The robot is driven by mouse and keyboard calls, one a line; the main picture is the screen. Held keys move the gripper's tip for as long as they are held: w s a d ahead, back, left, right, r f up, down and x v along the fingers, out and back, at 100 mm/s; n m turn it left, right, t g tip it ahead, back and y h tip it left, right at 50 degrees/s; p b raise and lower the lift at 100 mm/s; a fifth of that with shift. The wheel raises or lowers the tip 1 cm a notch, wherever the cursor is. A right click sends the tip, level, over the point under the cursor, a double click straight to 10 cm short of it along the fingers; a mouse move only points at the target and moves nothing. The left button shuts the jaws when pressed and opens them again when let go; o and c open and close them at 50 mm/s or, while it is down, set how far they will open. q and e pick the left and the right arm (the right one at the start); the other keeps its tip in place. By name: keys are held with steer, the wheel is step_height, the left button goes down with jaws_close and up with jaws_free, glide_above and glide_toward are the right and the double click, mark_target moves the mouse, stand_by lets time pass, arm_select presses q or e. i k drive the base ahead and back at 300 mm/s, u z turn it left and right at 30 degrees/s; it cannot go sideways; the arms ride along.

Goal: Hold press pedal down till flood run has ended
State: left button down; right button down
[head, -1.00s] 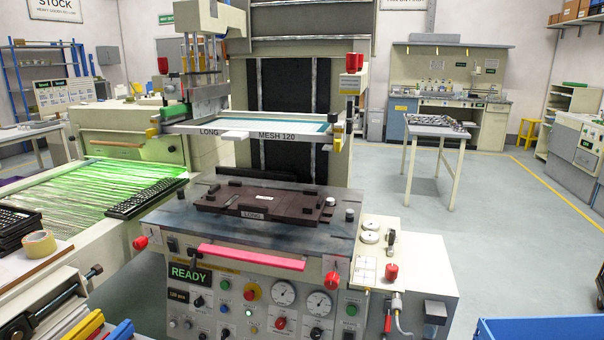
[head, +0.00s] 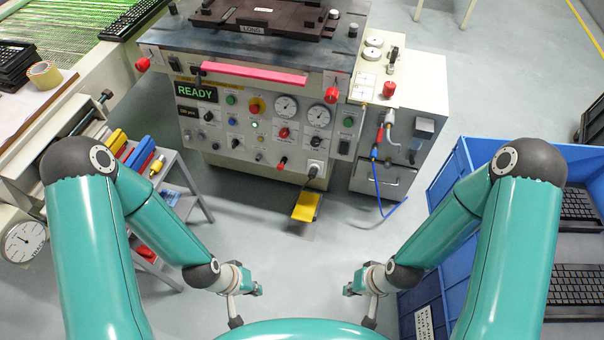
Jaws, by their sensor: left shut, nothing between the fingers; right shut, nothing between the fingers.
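The press pedal (head: 306,206) is a yellow plate low at the foot of the press, just right of the picture's middle. The press (head: 225,115) has a grey front panel with dials, knobs and a READY display (head: 196,92). My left gripper (head: 235,322) hangs low in front of the press, left of the pedal and nearer to me, shut and empty. My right gripper (head: 370,322) is low to the right of the pedal, shut and empty. Neither gripper touches the pedal.
A blue crate (head: 462,160) with black keyboards (head: 580,205) stands on the right, close to my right arm. A small grey cart (head: 185,180) with coloured tools is on the left. The floor between my grippers and the pedal is clear.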

mark_target(305, 209)
steer(key=k, duration=0.65)
steer(key=u, duration=0.6)
steer(key=i, duration=1.65)
steer(key=z, duration=0.55)
